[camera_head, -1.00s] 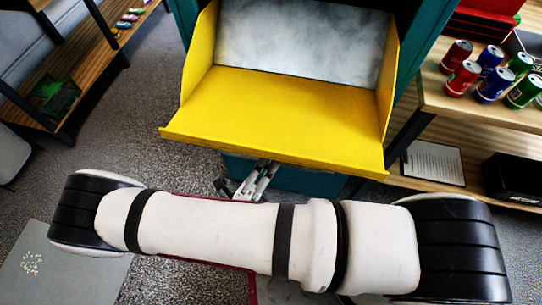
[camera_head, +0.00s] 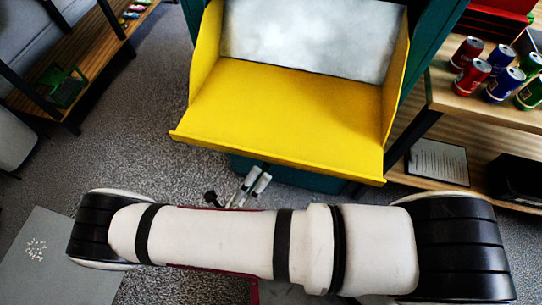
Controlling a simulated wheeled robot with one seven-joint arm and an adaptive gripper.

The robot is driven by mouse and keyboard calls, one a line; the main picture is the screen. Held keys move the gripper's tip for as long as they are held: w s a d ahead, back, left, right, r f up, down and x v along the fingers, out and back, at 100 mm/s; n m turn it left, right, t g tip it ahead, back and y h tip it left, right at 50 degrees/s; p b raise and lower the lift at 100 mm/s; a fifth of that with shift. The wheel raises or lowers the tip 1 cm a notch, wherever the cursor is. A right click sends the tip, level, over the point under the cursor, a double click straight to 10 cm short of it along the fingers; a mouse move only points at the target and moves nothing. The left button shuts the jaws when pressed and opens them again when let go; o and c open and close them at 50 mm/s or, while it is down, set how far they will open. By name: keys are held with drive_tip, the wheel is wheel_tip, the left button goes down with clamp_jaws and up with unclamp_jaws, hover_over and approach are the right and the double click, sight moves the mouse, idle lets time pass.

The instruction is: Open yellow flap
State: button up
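The yellow flap (camera_head: 285,112) of the teal dropoff station (camera_head: 300,177) stands tilted down and open toward me, with yellow side walls and a grey-white panel (camera_head: 310,38) behind it. My gripper (camera_head: 262,178) shows only in part, below the flap's front edge and left of its middle. Grey finger parts stick up from behind my white arm. They appear apart from the flap. The rest of my gripper is hidden by the arm, so its opening is unclear.
A wooden shelf (camera_head: 470,108) at the right holds several red, blue and green cans (camera_head: 503,83). A paper sheet (camera_head: 438,162) and a black box lie on its lower board. A wooden shelf (camera_head: 85,70) with a green object (camera_head: 66,88) stands at the left. Grey floor lies between.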

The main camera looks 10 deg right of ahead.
drive_tip(key=shift+v, duration=2.7)
